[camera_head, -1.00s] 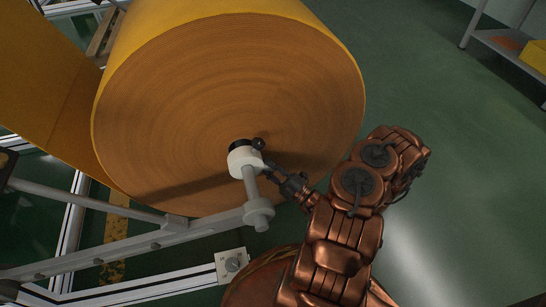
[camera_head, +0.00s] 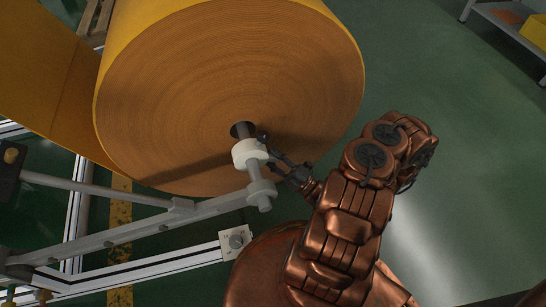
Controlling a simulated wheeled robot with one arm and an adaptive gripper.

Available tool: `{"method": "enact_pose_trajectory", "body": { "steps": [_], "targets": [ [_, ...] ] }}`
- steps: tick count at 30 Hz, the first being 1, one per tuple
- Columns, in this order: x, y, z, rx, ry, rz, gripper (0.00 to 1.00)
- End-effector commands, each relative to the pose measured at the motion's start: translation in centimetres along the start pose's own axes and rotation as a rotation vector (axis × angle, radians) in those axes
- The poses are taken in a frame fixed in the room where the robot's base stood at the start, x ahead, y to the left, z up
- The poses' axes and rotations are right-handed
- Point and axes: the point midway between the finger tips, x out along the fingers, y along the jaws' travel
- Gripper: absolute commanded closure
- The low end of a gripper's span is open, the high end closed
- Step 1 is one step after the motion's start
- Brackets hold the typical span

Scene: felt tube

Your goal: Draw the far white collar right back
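The far white collar (camera_head: 247,153) sits around a grey shaft that sticks out of the core hole of a large orange felt roll (camera_head: 170,100). A stretch of bare shaft (camera_head: 242,133) shows between the roll face and this collar. A second, near collar (camera_head: 262,189) sits further out on the shaft, with a short gap between the two. My gripper (camera_head: 266,154) reaches in from the right, its dark fingers at the far collar's right side. It appears closed on that collar; the fingers' far contact is hidden.
A grey rail (camera_head: 130,231) runs under the shaft's outer end from the left. A metal frame bar (camera_head: 150,285) with a white plate (camera_head: 236,241) lies below. Open green floor (camera_head: 460,170) is at the right, with a shelf (camera_head: 510,40) at upper right.

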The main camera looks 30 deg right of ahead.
Motion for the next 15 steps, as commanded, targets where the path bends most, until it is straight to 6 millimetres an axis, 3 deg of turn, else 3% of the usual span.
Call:
{"method": "enact_pose_trajectory", "body": {
  "steps": [15],
  "targets": [
    [-0.73, 0.07, 0.04, -0.001, -0.001, 0.001, 0.52]
  ]
}}
